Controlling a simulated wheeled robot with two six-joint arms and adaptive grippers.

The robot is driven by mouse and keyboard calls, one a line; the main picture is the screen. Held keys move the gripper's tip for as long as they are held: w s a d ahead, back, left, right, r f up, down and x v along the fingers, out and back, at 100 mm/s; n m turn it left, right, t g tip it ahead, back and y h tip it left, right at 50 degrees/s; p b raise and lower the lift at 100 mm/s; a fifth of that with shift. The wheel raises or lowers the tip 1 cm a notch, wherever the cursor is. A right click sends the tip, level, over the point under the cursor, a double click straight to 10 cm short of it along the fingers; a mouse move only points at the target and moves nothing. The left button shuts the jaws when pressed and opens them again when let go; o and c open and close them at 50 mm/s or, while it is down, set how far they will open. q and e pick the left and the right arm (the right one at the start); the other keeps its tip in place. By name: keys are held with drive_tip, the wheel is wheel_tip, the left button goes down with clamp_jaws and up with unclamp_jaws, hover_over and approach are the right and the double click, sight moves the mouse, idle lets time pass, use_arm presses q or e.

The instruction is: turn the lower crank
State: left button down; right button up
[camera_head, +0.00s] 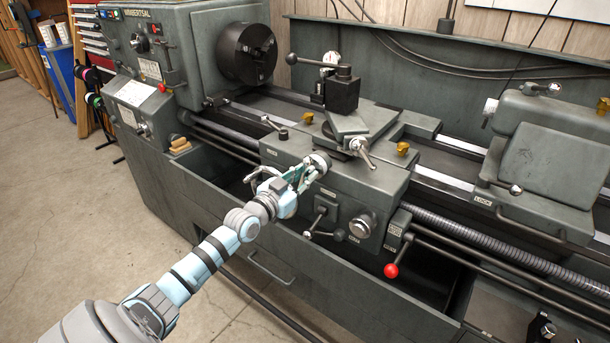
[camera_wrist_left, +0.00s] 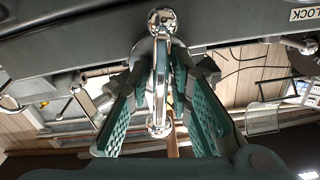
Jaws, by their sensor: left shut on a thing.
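The lower crank (camera_wrist_left: 161,75) is a chrome bar with ball ends at the front of the lathe's carriage. It fills the middle of the left wrist view; in the head view my gripper mostly covers it, below a round collar (camera_head: 320,161). My left gripper (camera_head: 306,173) reaches in from the left and is shut on the crank. In the left wrist view its green-padded fingers (camera_wrist_left: 160,88) stand on either side of the bar. My right gripper is in neither view.
Another chrome crank (camera_head: 362,152) sits just right and above. Below are a small lever (camera_head: 317,222), a round dial (camera_head: 361,226) and a red-knobbed lever (camera_head: 391,270). The tool post (camera_head: 342,90) and chuck (camera_head: 247,54) stand behind. The floor (camera_head: 60,210) at left is clear.

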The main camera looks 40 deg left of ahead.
use_arm(q)
drive_tip(key=n, duration=0.6)
drive_tip(key=shift+f+p, duration=0.1)
drive_tip(key=shift+p, duration=0.2)
drive_tip(key=n, duration=0.6)
drive_tip(key=shift+f, duration=0.1)
idle(0.3)
drive_tip(key=c, duration=1.7)
unclamp_jaws()
